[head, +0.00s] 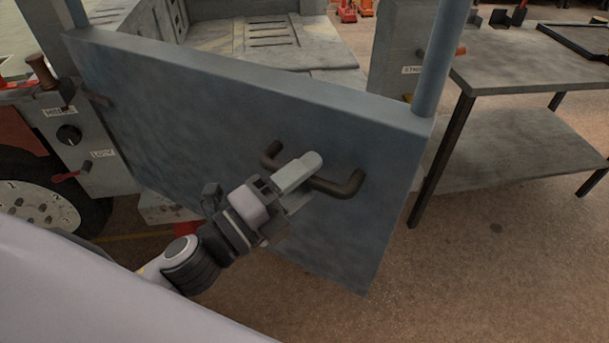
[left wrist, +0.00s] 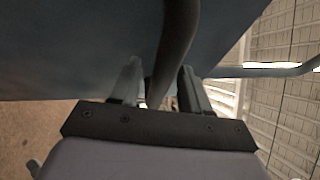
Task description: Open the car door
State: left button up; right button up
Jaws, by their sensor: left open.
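The car door (head: 220,110) is a blue-grey panel with upright posts. It stands ajar, its right edge swung out from the frame post marked as the strike (head: 395,50). The dark, bent door handle (head: 345,187) is on its near face. My left gripper (head: 298,178) is at the middle of the handle, open. In the left wrist view, the handle bar (left wrist: 176,45) runs between the two fingers (left wrist: 160,85); whether either finger touches it I cannot tell. My right gripper is not in view.
A grey hinge post (head: 75,125) with a knob and a red lever stands at the left, above a wheel (head: 35,205). A grey seat (head: 270,40) is behind the door. A two-level table (head: 530,75) stands at the right. The floor (head: 470,260) right of the door is clear.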

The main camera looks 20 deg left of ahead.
pick_arm(q)
jog(key=b+v, duration=0.3)
jog(key=v, duration=0.4)
dwell(0.3)
dwell(0.4)
